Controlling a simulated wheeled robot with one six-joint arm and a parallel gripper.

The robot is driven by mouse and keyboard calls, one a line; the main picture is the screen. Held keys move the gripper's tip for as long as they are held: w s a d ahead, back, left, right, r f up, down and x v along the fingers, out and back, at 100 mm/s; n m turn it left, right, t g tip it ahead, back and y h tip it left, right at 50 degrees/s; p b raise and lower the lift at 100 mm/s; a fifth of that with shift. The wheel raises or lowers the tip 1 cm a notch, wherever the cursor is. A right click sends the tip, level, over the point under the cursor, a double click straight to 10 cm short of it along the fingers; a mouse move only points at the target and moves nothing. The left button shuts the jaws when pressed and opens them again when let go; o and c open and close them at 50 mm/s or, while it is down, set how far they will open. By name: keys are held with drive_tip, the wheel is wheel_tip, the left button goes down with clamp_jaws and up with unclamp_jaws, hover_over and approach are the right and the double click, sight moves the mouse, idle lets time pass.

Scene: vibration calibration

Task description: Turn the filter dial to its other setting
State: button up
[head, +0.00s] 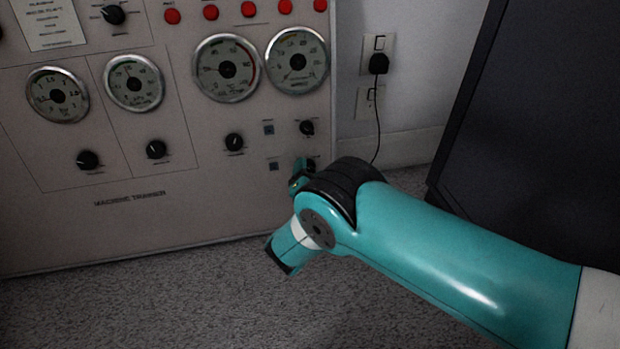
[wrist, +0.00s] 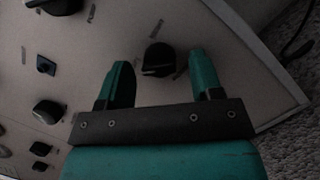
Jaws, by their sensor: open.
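A black dial (wrist: 158,58) on the grey panel shows in the wrist view, between and just beyond the tips of my gripper (wrist: 160,65). My gripper is open, with one teal finger on each side of the dial and a gap to each. Whether the fingers reach down around the dial is unclear. In the head view my gripper (head: 300,174) is at the panel's lower right, by a partly hidden dial (head: 312,163). Another black dial (head: 307,128) sits just above it. The dial labels are too small to read, so I cannot tell which is the filter dial.
The panel (head: 225,200) carries several gauges, red lamps (head: 172,16) and other dials. Small square switches (head: 268,128) sit left of the right-hand dials. A plug (head: 379,63) and cord are on the wall. A dark cabinet (head: 540,120) stands at right. Carpet is clear below.

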drive_tip(key=shift+w, duration=0.1)
drive_tip(key=c, duration=0.9)
drive_tip(key=shift+r+m+p, duration=0.1)
drive_tip(key=shift+m+p, duration=0.2)
drive_tip(key=shift+m, duration=0.1)
drive_tip(key=m+h+p, duration=0.1)
drive_tip(key=m, duration=0.2)
drive_tip(key=shift+a+r+g+p, duration=0.1)
drive_tip(key=shift+r+g+p, duration=0.05)
drive_tip(key=shift+g+p, duration=0.25)
drive_tip(key=m+g+p, duration=0.1)
drive_tip(key=m+p, duration=0.2)
drive_tip(key=m, duration=0.3)
drive_tip(key=shift+r+h, duration=0.15)
drive_tip(key=shift+h, duration=0.15)
drive_tip(key=m+p, duration=0.1)
drive_tip(key=m, duration=0.1)
drive_tip(key=m+g+p, duration=0.1)
drive_tip(key=m+p, duration=0.1)
drive_tip(key=shift+r+g, duration=0.15)
drive_tip(key=shift+g, duration=0.15)
drive_tip(key=m+g+y+p, duration=0.1)
drive_tip(key=m+p, duration=0.1)
drive_tip(key=m, duration=0.1)
drive_tip(key=shift+m+p, duration=0.3)
